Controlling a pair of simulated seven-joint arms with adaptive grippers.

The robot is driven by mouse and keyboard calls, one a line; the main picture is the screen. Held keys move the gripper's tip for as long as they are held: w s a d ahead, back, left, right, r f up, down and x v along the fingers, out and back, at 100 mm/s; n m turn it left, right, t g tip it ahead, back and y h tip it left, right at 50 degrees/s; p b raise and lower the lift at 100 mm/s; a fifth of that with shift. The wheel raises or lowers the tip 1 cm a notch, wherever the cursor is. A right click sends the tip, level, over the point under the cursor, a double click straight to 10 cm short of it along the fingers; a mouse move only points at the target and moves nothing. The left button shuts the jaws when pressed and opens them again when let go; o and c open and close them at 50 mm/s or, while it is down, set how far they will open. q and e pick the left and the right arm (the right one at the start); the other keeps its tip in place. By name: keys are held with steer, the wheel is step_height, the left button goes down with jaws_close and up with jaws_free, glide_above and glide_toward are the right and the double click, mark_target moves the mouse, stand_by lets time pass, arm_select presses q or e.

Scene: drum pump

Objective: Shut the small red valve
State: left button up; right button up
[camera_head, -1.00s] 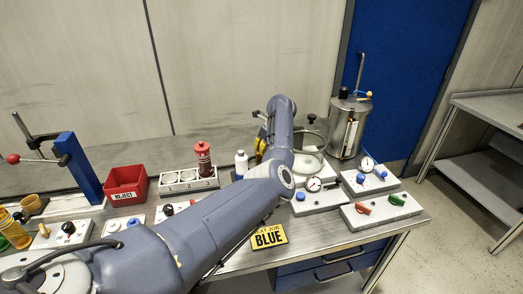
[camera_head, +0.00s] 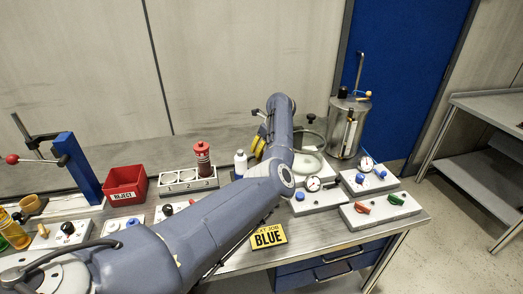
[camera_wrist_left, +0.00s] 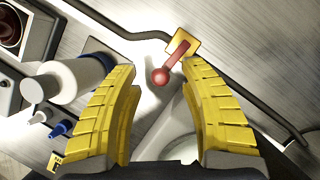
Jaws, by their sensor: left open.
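The small red valve shows in the left wrist view as a red lever with a round red knob (camera_wrist_left: 160,76), set on a yellow square block (camera_wrist_left: 184,42) on a dark pipe. The lever slants from the block down and left. My left gripper (camera_wrist_left: 160,68) is open, its yellow fingers on either side of the knob; I cannot tell whether they touch it. In the head view, part of my left gripper (camera_head: 260,142) shows beside my arm, which hides the valve. My right gripper is not in view.
A white bottle (camera_head: 240,163) stands close to the gripper; it also shows in the left wrist view (camera_wrist_left: 75,78). A steel drum (camera_head: 347,130) stands to the right. White panels with a gauge (camera_head: 314,184) and red and green handles (camera_head: 363,208) lie in front. A red reject bin (camera_head: 125,185) is left.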

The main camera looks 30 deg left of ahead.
arm_select(q)
step_height(320, 180, up, 9)
steer(key=shift+r, duration=0.15)
stand_by(0.4)
steer(key=s+a+r+y, duration=0.1)
steer(key=s+a+r, duration=0.15)
steer(key=a, duration=0.55)
steer(key=s+a+r+y, duration=0.15)
steer(key=s+a, duration=0.25)
steer(key=a, duration=0.5)
steer(key=d+r+m+t+h, duration=0.1)
steer(key=d+m+t+h, duration=0.4)
steer(key=d+m, duration=1.1)
steer(key=w+f, duration=0.2)
steer(key=f, duration=0.3)
steer(key=w+f+n+g, duration=0.1)
steer(key=w+f, duration=0.1)
steer(key=f, duration=0.3)
steer(key=w+f+n+h, duration=0.1)
steer(key=w+f, duration=0.1)
steer(key=f, duration=0.3)
steer(key=shift+d+g, duration=0.3)
